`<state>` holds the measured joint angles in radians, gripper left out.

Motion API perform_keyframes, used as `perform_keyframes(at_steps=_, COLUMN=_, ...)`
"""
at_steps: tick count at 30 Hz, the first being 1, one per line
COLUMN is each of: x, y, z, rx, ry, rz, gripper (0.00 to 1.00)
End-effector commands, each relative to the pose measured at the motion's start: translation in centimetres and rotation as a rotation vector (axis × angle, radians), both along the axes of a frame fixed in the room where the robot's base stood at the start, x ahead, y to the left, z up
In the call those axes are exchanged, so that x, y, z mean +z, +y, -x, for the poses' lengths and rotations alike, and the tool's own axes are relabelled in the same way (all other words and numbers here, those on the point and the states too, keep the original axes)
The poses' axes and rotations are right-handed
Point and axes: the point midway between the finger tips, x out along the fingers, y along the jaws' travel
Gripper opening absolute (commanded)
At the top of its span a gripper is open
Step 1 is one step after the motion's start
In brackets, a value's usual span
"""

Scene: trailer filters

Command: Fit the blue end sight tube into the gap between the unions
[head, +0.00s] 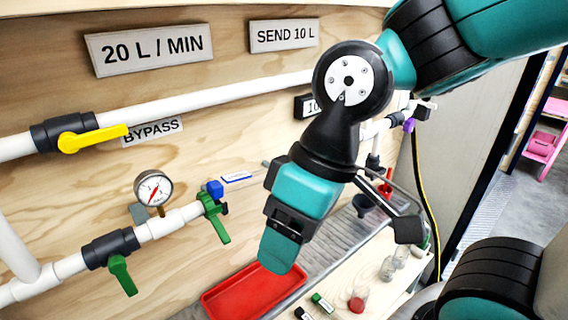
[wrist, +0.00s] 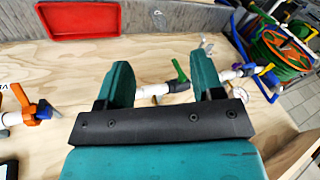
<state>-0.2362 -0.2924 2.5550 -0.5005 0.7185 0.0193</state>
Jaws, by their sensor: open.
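My gripper (head: 277,258) is in front of the plywood panel, its teal fingers above the red tray. In the wrist view my gripper (wrist: 163,74) is open, with two separate fingers and no tube held between them. A white pipe with a green valve handle (wrist: 181,70) shows beyond the gap between the fingers. In the head view a blue union (head: 215,188) ends the lower white pipe, beside the green valve (head: 211,208). My arm hides the pipe run to its right. I cannot clearly pick out the blue end sight tube in either view.
A red tray (head: 212,301) lies on the bench, with small jars (head: 388,268) to its right. A pressure gauge (head: 153,187) and a yellow-handled valve (head: 92,138) stand out from the panel. A coiled green hose (wrist: 280,48) shows in the wrist view.

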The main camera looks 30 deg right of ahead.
Motion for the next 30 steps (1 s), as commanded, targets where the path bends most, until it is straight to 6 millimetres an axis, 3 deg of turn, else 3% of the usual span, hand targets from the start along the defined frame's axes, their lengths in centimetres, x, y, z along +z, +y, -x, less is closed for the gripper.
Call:
perform_keyframes(at_steps=5, x=-1.7, y=-1.0, z=-4.3, rx=-0.260, ry=0.104, rz=-0.118, gripper=0.61)
perform_keyframes(at_steps=8, x=-2.9, y=-3.0, z=-8.1, rx=-0.503, ry=0.191, rz=-0.250, gripper=0.61)
perform_keyframes(at_steps=12, x=-4.1, y=-7.5, z=-13.1, rx=-0.851, ry=0.309, rz=-0.481, gripper=0.61)
perform_keyframes(at_steps=15, x=-4.7, y=-11.4, z=-15.7, rx=-1.067, ry=0.378, rz=-0.648, gripper=0.61)
perform_keyframes(at_steps=21, x=-5.0, y=-17.7, z=-18.2, rx=-1.332, ry=0.460, rz=-0.904, gripper=0.61)
perform_keyframes(at_steps=25, x=-5.1, y=-19.1, z=-18.8, rx=-1.390, ry=0.481, rz=-0.973, gripper=0.61)
perform_keyframes(at_steps=30, x=-6.0, y=-17.2, z=-20.4, rx=-1.392, ry=0.490, rz=-0.981, gripper=0.61)
